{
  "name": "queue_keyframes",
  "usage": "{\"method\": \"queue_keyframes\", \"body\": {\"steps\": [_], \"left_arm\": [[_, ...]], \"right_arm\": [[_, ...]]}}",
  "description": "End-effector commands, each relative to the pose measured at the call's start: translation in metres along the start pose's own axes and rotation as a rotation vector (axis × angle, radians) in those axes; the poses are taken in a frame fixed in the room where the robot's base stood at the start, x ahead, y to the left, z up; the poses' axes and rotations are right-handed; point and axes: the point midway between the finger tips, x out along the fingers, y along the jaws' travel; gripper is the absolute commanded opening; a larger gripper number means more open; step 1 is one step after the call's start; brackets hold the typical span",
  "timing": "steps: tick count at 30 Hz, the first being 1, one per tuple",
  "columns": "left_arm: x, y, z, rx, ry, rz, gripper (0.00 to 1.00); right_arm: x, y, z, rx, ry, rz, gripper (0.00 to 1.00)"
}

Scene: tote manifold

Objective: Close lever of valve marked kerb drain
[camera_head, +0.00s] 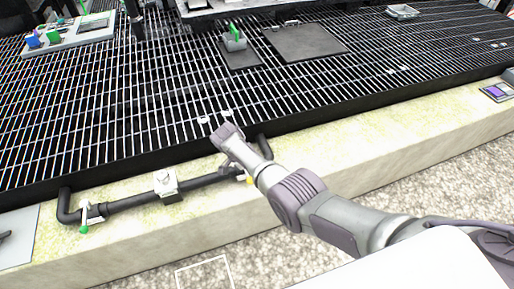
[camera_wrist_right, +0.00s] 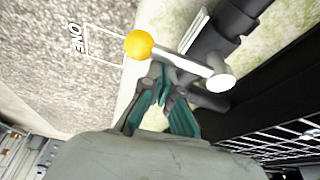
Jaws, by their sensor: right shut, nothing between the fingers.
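A black pipe (camera_head: 140,198) runs along the pale kerb and carries two small valves. The left valve has a lever with a green end (camera_head: 84,228). The right valve has a yellow-ended lever (camera_head: 249,180), partly hidden by my right arm. In the wrist view the yellow ball (camera_wrist_right: 140,44) sits on a pale lever bar (camera_wrist_right: 188,64) pointing away from the pipe. My right gripper (camera_head: 233,164) is by this lever; its teal fingers (camera_wrist_right: 164,84) are shut and empty, close beside the bar. I cannot tell whether they touch it. No label reading kerb drain is legible. My left gripper is out of view.
A white box (camera_head: 166,182) sits mid-pipe. A black grating (camera_head: 150,90) lies behind the kerb (camera_head: 350,150); its dark edge shows close to the gripper in the wrist view. A white outline (camera_head: 203,275) marks the gravel in front. A purple-screened device (camera_head: 496,92) lies far right.

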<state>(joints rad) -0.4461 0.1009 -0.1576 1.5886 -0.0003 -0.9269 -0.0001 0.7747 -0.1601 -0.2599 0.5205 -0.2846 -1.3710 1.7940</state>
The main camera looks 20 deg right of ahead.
Motion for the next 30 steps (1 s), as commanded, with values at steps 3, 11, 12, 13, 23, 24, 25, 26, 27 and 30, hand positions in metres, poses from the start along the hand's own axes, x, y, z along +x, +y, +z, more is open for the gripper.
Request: {"method": "queue_keyframes", "body": {"steps": [3,11,12,13,23,24,25,26,27,30], "left_arm": [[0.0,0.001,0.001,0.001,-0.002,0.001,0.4],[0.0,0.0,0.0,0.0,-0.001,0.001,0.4],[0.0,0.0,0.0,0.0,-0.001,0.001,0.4],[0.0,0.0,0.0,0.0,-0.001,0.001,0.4],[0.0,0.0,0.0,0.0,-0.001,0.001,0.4],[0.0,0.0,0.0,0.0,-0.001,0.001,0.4],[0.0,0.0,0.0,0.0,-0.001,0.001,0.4],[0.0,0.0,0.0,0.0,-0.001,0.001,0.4],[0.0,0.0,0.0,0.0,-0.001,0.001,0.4],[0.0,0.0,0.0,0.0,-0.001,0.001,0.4]], "right_arm": [[-0.002,0.0,0.0,0.0,0.0,-0.001,0.0],[-0.029,0.0,0.001,0.0,-0.003,-0.003,0.0],[-0.039,-0.001,0.001,0.001,-0.003,-0.006,0.0],[-0.046,-0.002,0.002,0.0,-0.003,-0.007,0.0],[-0.108,-0.001,0.001,0.0,-0.001,-0.002,0.0],[-0.112,0.0,0.001,0.0,-0.001,-0.001,0.0],[-0.114,0.0,0.0,0.0,-0.001,-0.001,0.0],[-0.116,0.0,0.0,0.0,-0.001,-0.001,0.0],[-0.118,0.0,0.0,0.0,-0.001,0.0,0.0],[-0.12,0.0,0.0,0.0,0.0,0.001,0.0]]}}
